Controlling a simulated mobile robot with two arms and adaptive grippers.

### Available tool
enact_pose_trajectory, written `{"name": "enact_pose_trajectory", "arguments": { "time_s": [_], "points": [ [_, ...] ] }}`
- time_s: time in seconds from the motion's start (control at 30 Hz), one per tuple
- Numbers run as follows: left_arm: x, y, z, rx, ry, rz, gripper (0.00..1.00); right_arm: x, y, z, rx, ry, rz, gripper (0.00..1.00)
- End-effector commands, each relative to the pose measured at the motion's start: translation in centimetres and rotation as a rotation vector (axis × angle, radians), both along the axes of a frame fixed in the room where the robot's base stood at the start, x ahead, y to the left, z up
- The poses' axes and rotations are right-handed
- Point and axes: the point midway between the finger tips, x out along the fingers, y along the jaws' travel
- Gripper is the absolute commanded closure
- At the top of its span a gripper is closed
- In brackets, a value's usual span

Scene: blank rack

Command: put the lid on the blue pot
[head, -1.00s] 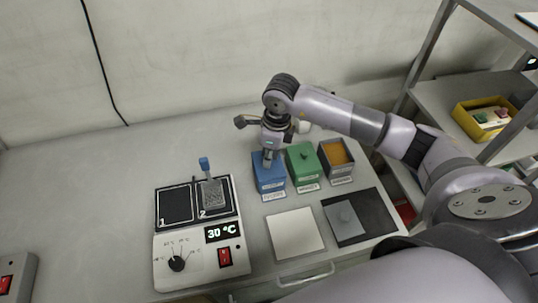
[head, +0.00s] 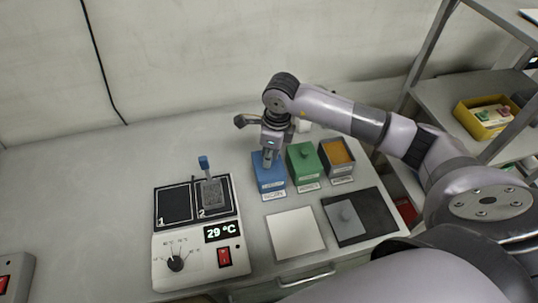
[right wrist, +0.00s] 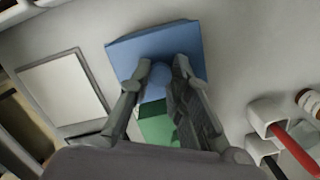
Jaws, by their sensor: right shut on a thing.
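The blue pot (head: 271,184) stands at the left end of a row of three pots on the table. My right gripper (head: 270,160) is above it, pointing down. In the right wrist view its fingers (right wrist: 160,74) are shut on the round blue knob (right wrist: 159,76) of the blue square lid (right wrist: 190,45). The lid lies on top of the blue pot or very close over it; the gripper hides part of the seam, so I cannot tell whether it is fully seated. My left gripper is not in view.
A green lidded pot (head: 306,170) stands right beside the blue one, then an open grey pot (head: 341,175) with orange contents. In front are a pale plate (head: 294,232) and a grey lid (head: 345,214) on a dark mat. A two-plate heater (head: 200,262) stands left.

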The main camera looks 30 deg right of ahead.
Motion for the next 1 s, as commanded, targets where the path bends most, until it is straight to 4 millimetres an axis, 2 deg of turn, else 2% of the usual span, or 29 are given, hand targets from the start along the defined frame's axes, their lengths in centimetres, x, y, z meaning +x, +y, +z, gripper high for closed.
{"name": "enact_pose_trajectory", "arguments": {
  "time_s": [0.23,0.27,0.3,0.6,0.83,1.0],
  "points": [
    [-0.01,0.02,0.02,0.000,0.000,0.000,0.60,0.00,-0.01,0.04,0.000,0.000,0.000,1.00],
    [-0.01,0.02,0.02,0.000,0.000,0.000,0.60,0.00,0.00,0.04,0.000,0.000,0.000,0.81],
    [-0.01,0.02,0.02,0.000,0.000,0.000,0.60,0.00,-0.01,0.04,0.000,0.000,0.000,0.79],
    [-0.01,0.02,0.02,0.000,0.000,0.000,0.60,-0.01,-0.01,0.02,0.000,0.000,0.000,0.59],
    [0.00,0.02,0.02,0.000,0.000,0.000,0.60,-0.01,-0.02,0.01,0.000,0.000,0.000,0.58],
    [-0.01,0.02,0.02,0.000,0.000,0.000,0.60,-0.01,0.00,0.01,0.000,0.000,0.000,0.47]
  ]
}}
